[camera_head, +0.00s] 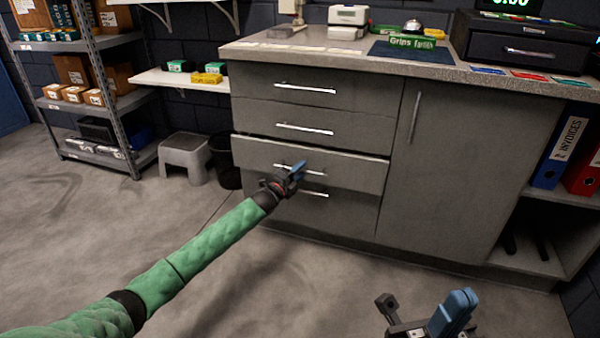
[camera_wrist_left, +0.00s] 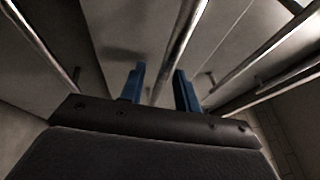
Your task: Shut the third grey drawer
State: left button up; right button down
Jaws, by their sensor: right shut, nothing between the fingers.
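The third grey drawer (camera_head: 350,171) stands out a little from the cabinet, and its top edge shows. Its silver bar handle (camera_head: 316,173) is partly hidden by my left gripper (camera_head: 296,172), which is at the drawer front. In the left wrist view the two blue fingers of this gripper (camera_wrist_left: 160,90) are apart, and a silver bar shows behind and between them. I cannot tell whether they touch the handle. My right gripper (camera_head: 430,315) is shut and empty at the bottom right, away from the cabinet.
The first (camera_head: 290,88), second (camera_head: 280,124) and fourth (camera_head: 345,208) drawers look flush. A tall cupboard door (camera_head: 450,170) is right of them. A grey stool (camera_head: 185,157) and a black bin (camera_head: 222,158) stand left. The floor in front is clear.

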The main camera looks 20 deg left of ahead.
aim_at(304, 179)
pick_arm(q)
grip_shut()
jog(key=shift+w+f+b, duration=0.1)
jog(key=shift+w+b, duration=0.35)
jog(key=shift+w, duration=1.65)
grip_release()
